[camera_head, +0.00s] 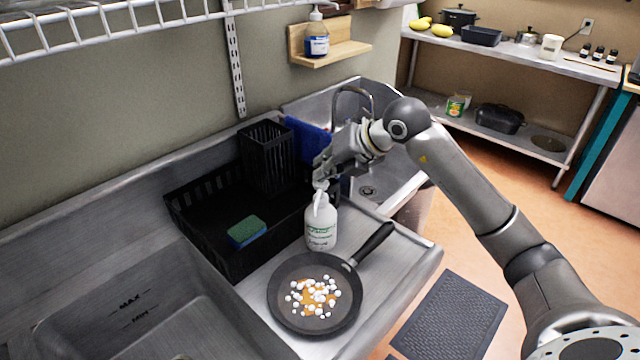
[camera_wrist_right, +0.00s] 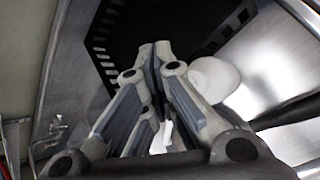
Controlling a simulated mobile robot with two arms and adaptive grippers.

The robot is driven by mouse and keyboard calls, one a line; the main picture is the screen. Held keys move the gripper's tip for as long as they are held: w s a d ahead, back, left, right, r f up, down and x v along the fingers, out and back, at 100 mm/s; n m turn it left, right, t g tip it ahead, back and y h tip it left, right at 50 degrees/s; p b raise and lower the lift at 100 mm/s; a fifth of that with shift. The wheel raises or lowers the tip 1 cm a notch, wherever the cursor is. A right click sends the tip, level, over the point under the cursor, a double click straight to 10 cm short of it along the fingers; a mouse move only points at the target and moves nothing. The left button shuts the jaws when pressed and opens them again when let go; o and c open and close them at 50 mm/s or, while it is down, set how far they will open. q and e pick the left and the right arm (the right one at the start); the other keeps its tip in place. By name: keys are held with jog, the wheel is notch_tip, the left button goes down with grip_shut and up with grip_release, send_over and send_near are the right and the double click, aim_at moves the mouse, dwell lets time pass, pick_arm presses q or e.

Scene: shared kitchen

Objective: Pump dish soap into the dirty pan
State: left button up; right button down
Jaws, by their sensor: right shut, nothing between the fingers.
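The white soap bottle (camera_head: 321,224) stands upright on the steel counter, with its pump head (camera_head: 319,190) on top. The dark pan (camera_head: 287,314) lies just in front of it, handle toward the back right. White soap blobs lie over an orange stain (camera_head: 318,297) in the pan. My right gripper (camera_head: 322,174) is shut and empty, directly above the pump head; I cannot tell whether they touch. In the right wrist view its closed fingers (camera_wrist_right: 155,58) hide part of the white bottle (camera_wrist_right: 217,76). My left gripper is not in view.
A black dish rack (camera_head: 215,215) with a green sponge (camera_head: 246,231) stands left of the bottle. A sink basin (camera_head: 170,320) is at front left, and another with a faucet (camera_head: 352,91) is behind. A wall shelf (camera_head: 340,53) holds a blue soap bottle (camera_head: 316,40).

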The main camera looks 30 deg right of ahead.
jog(key=shift+r+p, duration=2.15)
jog(key=shift+r, duration=0.95)
jog(key=shift+f, duration=0.1)
